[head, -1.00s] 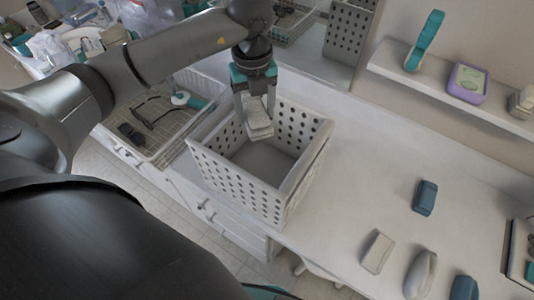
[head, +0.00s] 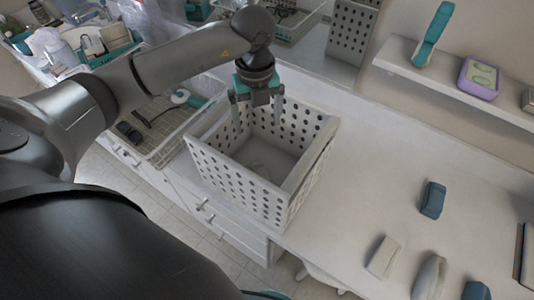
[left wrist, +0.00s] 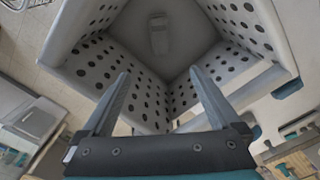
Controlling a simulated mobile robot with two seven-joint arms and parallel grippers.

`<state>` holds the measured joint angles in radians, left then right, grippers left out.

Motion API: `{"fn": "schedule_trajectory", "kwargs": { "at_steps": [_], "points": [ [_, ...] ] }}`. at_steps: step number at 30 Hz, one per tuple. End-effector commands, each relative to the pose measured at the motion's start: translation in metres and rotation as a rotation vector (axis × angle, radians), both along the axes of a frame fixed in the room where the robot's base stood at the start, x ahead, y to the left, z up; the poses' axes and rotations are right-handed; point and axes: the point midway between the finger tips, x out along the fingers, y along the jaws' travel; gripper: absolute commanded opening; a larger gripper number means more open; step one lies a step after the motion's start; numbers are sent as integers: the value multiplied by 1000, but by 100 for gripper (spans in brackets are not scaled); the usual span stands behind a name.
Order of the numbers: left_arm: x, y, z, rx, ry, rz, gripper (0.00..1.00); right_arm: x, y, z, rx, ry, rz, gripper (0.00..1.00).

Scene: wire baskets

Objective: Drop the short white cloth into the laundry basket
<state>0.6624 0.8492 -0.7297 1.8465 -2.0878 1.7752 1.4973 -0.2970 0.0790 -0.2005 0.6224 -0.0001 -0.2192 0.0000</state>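The short white cloth (left wrist: 158,36) lies on the floor of the white laundry basket (left wrist: 75,22), near its far end in the left wrist view. In the head view it shows only faintly inside the basket (head: 235,182). My left gripper (head: 257,122) is above the basket's back part, open and empty, with its fingers well apart. The spread fingers also show in the left wrist view (left wrist: 158,74), apart from the cloth. My right gripper is not in view.
The basket stands on a white counter. A pale block (head: 383,258), a teal block (head: 432,200) and a white rounded object (head: 429,277) lie to its right. A wire basket (head: 150,125) is at left. A shelf (head: 450,85) runs along the wall.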

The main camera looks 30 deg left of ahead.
Motion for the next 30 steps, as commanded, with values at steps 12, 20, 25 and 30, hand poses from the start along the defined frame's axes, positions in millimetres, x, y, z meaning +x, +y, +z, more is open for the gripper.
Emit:
{"fn": "schedule_trajectory", "kwargs": {
  "at_steps": [12,20,25,30],
  "points": [
    [1,0,12,0,-4,0,100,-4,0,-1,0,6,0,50],
    [2,0,69,-1,-8,-1,100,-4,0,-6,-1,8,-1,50],
    [1,0,106,1,-6,0,100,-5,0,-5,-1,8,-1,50],
    [1,1,131,1,-4,1,100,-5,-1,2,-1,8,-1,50]
  ]
}}
